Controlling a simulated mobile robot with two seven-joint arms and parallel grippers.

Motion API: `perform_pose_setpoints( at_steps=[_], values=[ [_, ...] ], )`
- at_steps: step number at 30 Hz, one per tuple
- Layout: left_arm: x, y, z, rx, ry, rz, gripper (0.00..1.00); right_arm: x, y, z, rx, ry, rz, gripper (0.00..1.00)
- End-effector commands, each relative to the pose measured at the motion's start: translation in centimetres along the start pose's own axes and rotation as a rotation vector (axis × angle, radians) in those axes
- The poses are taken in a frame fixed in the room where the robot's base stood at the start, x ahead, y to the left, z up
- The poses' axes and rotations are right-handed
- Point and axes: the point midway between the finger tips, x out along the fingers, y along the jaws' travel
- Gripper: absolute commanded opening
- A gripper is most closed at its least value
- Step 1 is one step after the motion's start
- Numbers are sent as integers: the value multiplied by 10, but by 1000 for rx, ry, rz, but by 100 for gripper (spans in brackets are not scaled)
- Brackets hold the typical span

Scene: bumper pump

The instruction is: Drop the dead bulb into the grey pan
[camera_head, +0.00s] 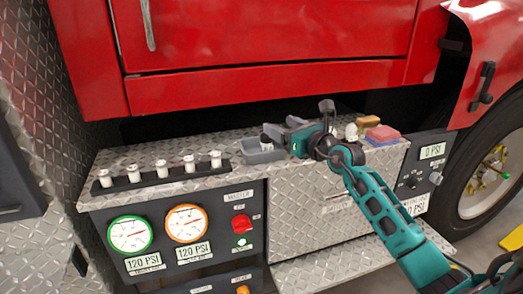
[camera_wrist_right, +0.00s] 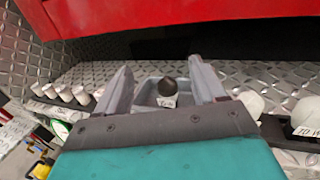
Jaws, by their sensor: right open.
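The grey pan (camera_head: 262,157) sits on the diamond-plate ledge, left of my right gripper (camera_head: 297,133). The dead bulb, dark with a pale base or label, shows inside the pan in the wrist view (camera_wrist_right: 168,88). It also shows in the head view as a small dark-topped piece (camera_head: 265,140). In the wrist view the two fingers of my right gripper (camera_wrist_right: 163,90) are spread apart, with the pan (camera_wrist_right: 147,89) and bulb beyond and between them. Nothing is held. The pan's near part is hidden by the gripper. My left gripper is not in view.
A black rack (camera_head: 150,180) with several white bulbs stands left of the pan. A white bulb (camera_head: 351,132), a tan sponge (camera_head: 367,121) and a pink-and-blue block (camera_head: 383,135) lie to the right. The red truck body (camera_head: 270,95) overhangs behind the ledge.

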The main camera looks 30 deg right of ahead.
Motion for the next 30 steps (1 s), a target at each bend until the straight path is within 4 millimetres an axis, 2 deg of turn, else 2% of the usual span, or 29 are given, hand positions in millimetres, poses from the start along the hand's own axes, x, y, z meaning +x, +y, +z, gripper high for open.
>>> perform_pose_setpoints(
  at_steps=[6,12,18,30],
  values=[
    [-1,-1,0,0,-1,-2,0,-38,0,-1,1,3,0,70],
    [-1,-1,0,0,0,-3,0,-60,0,-1,1,1,1,70],
    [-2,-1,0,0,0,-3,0,-68,0,0,0,0,0,70],
    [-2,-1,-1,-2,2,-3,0,-68,0,0,2,0,0,70]
  ],
)
